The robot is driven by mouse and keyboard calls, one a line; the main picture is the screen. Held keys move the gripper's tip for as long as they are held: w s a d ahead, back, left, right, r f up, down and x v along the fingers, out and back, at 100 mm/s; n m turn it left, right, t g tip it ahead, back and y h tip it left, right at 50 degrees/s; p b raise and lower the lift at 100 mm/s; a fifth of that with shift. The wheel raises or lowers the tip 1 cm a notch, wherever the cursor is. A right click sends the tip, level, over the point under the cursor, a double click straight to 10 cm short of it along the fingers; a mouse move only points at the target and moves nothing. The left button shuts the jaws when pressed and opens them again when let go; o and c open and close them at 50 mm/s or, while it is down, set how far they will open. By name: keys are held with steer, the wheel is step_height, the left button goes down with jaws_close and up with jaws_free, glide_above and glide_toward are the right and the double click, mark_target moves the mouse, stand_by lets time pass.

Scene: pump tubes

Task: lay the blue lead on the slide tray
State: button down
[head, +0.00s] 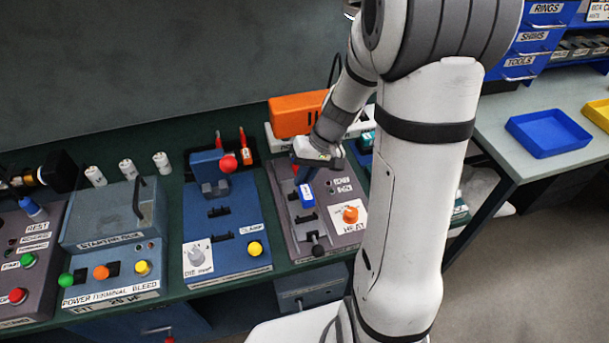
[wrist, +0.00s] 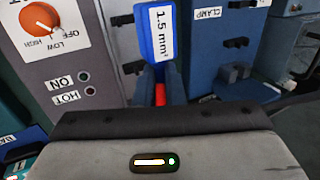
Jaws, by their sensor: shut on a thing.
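The blue lead (wrist: 156,38) stands between my gripper's two fingers (wrist: 160,88) in the wrist view, with a white label reading 1.5 mm². A red part shows between the fingers below it. In the head view the blue lead (head: 306,196) is under my gripper (head: 305,176), over the grey heater panel. My gripper is shut on it. A pale slide strip (head: 307,217) on that panel, with a black knob at its front, may be the slide tray. I cannot tell whether the lead touches it.
The panel has an orange heat dial (head: 350,214) to the right. A blue clamp panel (head: 225,225) with a red-knobbed lever (head: 228,163) stands to the left. An orange box (head: 297,115) is behind. A blue bin (head: 548,133) sits on the right bench.

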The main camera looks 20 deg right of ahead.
steer(key=shift+f+b, duration=3.45)
steer(key=shift+f, duration=0.3)
steer(key=c, duration=1.4)
jaws_free()
steer(key=shift+c, duration=0.2)
steer(key=v, duration=0.8)
steer(key=s+r, duration=0.1)
steer(key=s, duration=0.1)
steer(key=s+a+r+h, duration=0.1)
steer(key=s+r, duration=0.1)
steer(key=s+a+r+h, duration=0.1)
steer(key=s, duration=0.1)
steer(key=shift+s+a+r+t+p, duration=0.2)
steer(key=shift+s+t+p, duration=0.1)
steer(key=shift+t, duration=0.1)
steer(key=s+r+t+h, duration=0.1)
steer(key=s+r+h, duration=0.1)
steer(key=s, duration=0.5)
steer(key=shift+s+a+t+h, duration=0.15)
steer(key=shift+t+h, duration=0.15)
steer(key=shift+t, duration=0.1)
steer(key=shift+r, duration=0.1)
